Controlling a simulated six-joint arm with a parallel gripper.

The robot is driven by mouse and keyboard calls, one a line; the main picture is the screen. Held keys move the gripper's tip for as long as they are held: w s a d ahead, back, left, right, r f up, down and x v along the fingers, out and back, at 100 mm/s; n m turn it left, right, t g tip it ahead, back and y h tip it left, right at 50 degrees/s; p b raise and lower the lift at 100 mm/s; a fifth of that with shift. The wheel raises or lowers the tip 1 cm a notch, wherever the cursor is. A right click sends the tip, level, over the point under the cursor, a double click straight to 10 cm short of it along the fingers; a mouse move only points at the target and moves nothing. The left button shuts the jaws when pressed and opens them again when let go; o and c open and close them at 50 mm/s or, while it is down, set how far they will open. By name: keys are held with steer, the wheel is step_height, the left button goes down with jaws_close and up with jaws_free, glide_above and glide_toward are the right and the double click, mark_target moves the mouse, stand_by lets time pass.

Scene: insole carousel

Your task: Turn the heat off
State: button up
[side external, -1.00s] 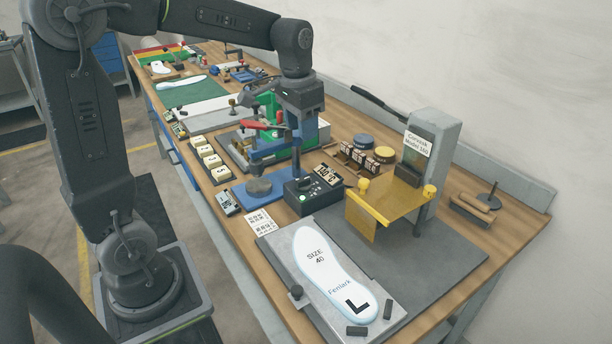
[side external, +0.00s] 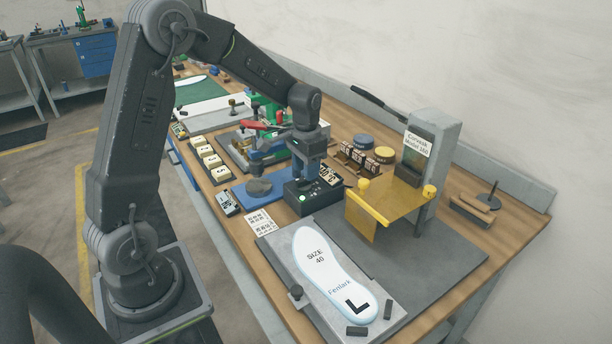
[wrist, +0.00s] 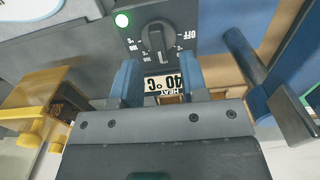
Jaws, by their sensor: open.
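The heat control box (side external: 318,201) is a dark box on the bench with a small lit green lamp, also seen in the wrist view (wrist: 122,20). Its black dial knob (wrist: 155,37) is near the top middle of the wrist view, with OFF printed to its right and °C marks around it. A label, upside down in this view, reads HEAT 40 °C (wrist: 166,83). My gripper (wrist: 158,66) is open, its blue fingers pointing at the box on either side just short of the knob. In the side view my gripper (side external: 309,184) hangs over the box and hides the knob.
A yellow guard (side external: 385,207) with a grey post (side external: 436,150) stands right of the box. A white insole (side external: 333,272) lies on a plate in front. A blue mat (side external: 243,194) with a grey lump is to the left, beside a press.

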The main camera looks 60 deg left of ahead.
mark_target(303, 184)
steer(key=shift+f, duration=1.4)
jaws_close()
